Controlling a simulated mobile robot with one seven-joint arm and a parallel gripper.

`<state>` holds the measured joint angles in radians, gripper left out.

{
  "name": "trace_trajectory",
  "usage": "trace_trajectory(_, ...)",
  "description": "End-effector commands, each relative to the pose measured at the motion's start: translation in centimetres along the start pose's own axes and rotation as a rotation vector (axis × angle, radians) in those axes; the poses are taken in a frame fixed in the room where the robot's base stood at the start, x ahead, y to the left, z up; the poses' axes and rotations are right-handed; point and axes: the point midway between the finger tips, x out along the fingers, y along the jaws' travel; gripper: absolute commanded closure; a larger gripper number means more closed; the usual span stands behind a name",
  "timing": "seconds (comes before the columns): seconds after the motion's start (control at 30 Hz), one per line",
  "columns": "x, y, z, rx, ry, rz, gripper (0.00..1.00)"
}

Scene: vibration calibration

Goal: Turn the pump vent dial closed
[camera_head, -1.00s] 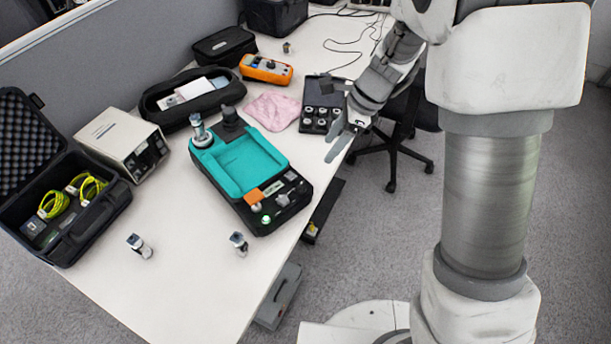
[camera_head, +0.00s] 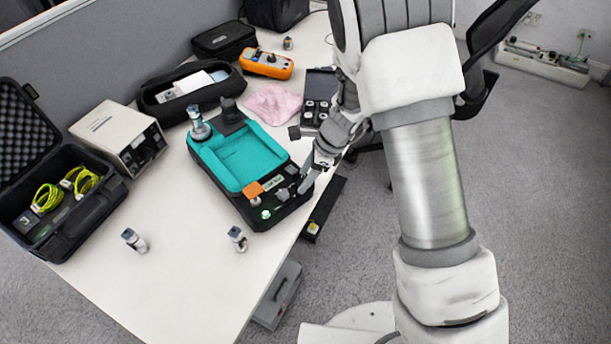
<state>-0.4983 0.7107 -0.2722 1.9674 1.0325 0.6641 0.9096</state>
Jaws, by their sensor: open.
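The black unit with a teal tray (camera_head: 232,160) stands on the white table. Its front panel has an orange tag (camera_head: 253,189), a green-lit button (camera_head: 265,214), a small pale knob (camera_head: 255,201) and grey controls (camera_head: 282,195) to the right. Which of these is the pump vent dial is too small to tell. My gripper (camera_head: 302,158) is open at the right edge of the unit, one finger near the panel's right end. I cannot tell whether it touches. Nothing shows between the fingers.
A black case of small parts (camera_head: 318,92) and a pink cloth (camera_head: 270,102) lie behind my gripper. Two small metal pieces, one at left (camera_head: 133,240) and one at right (camera_head: 237,238), stand in front of the unit. The table's front is otherwise clear.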

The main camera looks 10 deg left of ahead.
Motion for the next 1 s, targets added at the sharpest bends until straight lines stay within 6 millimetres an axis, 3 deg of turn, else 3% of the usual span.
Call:
trace_trajectory(0.2,0.02,-0.01,0.03,-0.001,0.000,0.000,0.39)
trace_trajectory(0.53,0.00,-0.01,0.03,0.000,0.000,0.000,0.98)
trace_trajectory(1.0,-0.05,-0.08,0.08,-0.044,-0.001,0.018,1.00)
